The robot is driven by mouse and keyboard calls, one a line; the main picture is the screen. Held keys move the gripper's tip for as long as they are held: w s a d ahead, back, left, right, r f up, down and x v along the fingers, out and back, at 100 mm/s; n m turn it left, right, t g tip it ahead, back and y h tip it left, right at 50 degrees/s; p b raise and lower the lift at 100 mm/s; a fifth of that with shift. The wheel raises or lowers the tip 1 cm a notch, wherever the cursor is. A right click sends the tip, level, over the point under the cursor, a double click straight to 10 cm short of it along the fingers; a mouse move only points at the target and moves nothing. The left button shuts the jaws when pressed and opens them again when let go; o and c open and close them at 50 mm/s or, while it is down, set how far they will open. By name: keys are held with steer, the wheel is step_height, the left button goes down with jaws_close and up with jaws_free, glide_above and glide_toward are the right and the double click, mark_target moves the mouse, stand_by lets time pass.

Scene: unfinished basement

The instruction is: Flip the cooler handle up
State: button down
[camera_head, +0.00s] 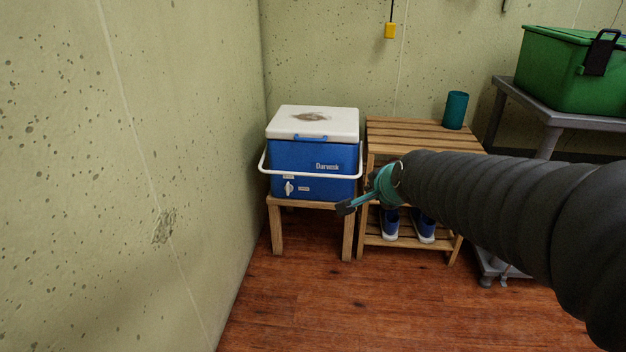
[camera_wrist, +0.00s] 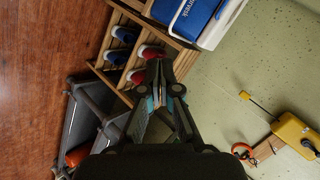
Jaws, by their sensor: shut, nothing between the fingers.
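The cooler (camera_head: 340,155) has a blue body and a white lid, and it stands on a small wooden stand (camera_head: 348,235) by the left wall. Its white handle (camera_head: 312,177) is down, running across the front of the blue body below the lid. My gripper (camera_head: 345,207) is shut and empty, just right of and below the cooler's lower right corner in the head view, apart from the handle as far as I can tell. In the wrist view the shut fingers (camera_wrist: 158,66) point toward the shoe rack, and part of the cooler (camera_wrist: 194,18) shows at the top edge.
A slatted wooden rack (camera_head: 420,135) with shoes (camera_head: 391,224) stands right of the cooler, a teal cup (camera_head: 455,110) on top. A green bin (camera_head: 565,65) sits on a grey cart (camera_head: 540,108). The concrete wall (camera_head: 170,130) is close on the left. Floor in front is clear.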

steer(key=w+a+f+m+t+b, duration=0.1)
steer(key=w+a+f+m, duration=0.25)
steer(key=w, duration=0.35)
steer(key=w+a+f+m+t+b, duration=0.1)
steer(key=w+a+f+m+t, duration=0.15)
steer(key=w+m, duration=0.3)
steer(key=w+a+f+m+t+b, duration=0.1)
steer(key=w+a+f+m, duration=0.25)
steer(key=w, duration=0.35)
steer(key=w+a+f+m+t+h+b, duration=0.1)
steer(key=w+a+f+m+t, duration=0.1)
steer(key=w+a+f+m, duration=0.2)
steer(key=w+a+f+m+t+h+b, duration=0.1)
steer(key=w+a+f+m, duration=0.2)
steer(key=f+m, duration=0.6)
step_height(320, 180, down, 4)
steer(key=shift+w+a+f+t+h+b, duration=0.15)
steer(key=shift+w+a+t+h+b, duration=0.25)
steer(key=shift+a, duration=0.15)
steer(key=shift+w, duration=0.1)
steer(key=w+r, duration=0.4)
steer(key=w, duration=0.4)
steer(key=shift+d, duration=0.15)
